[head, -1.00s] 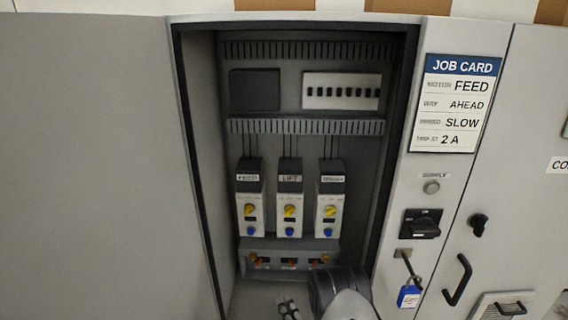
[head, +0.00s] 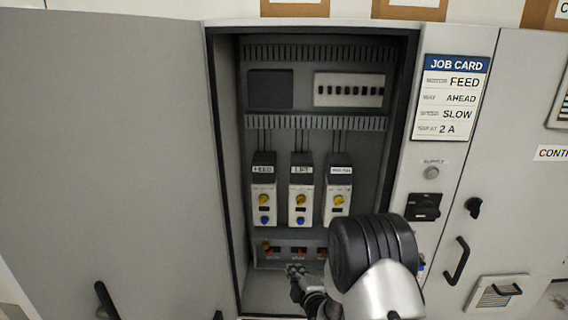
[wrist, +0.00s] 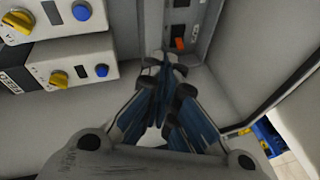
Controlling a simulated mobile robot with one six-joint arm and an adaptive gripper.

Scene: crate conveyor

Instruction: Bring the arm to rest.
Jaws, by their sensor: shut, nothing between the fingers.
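My arm covers the right end of the strip and the lower right of the opening. Above stand three motor units, labelled FEED (head: 263,195), LIFT (head: 301,195) and a third (head: 338,192) with a blurred label. Each has a yellow knob and a blue button. Two units also show at the left of the wrist view.
The open door (head: 120,150) fills the left. At the right are the job card (head: 450,97), the supply switch (head: 424,206), a black door handle (head: 457,261) and a vent (head: 497,292). The blue padlock is mostly hidden behind my arm.

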